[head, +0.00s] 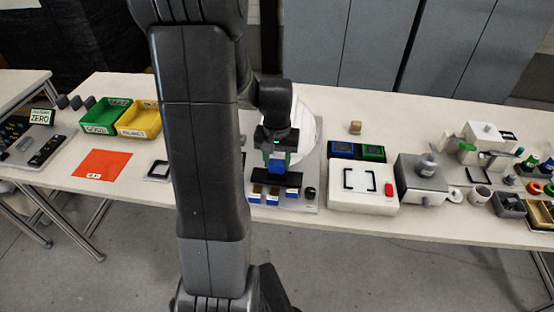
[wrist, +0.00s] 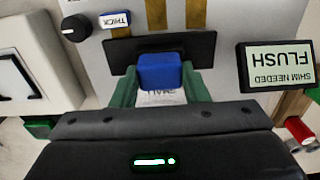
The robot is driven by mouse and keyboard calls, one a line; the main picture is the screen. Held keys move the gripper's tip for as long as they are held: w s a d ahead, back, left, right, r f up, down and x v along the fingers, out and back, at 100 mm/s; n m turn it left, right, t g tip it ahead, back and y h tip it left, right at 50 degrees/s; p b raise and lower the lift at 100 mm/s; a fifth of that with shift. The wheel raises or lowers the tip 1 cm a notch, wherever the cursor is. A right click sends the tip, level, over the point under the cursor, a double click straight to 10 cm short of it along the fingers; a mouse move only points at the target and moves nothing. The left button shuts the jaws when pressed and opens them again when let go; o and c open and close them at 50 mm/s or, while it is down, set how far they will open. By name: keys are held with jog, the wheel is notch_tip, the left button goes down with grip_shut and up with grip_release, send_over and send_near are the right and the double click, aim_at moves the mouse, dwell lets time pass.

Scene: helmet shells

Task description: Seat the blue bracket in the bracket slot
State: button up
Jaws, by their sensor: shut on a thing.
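The blue bracket (wrist: 160,72) is a small blue block held between the green fingers of my gripper (wrist: 160,88) in the wrist view. In the head view the bracket (head: 276,167) shows under my gripper (head: 278,160), above the grey fixture board (head: 308,170). A black bar-shaped piece (wrist: 115,55) lies just beyond the bracket and is partly covered by it. I cannot make out the bracket slot's opening, or whether the bracket touches the black piece.
A display (wrist: 278,67) reading "SHIM NEEDED FLUSH" stands beside the black piece. A black knob (wrist: 75,28) and a "THICK" label (wrist: 115,19) are on the board. A white box (head: 362,200) with a red button stands to the right. My arm hides part of the table.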

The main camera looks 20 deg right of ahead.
jog(key=o, duration=0.9)
jog(key=shift+r, duration=0.1)
notch_tip(320, 180, up, 14)
jog(key=shift+f, duration=0.2)
jog(key=shift+f, duration=0.1)
notch_tip(320, 180, down, 14)
jog(key=shift+r, duration=0.3)
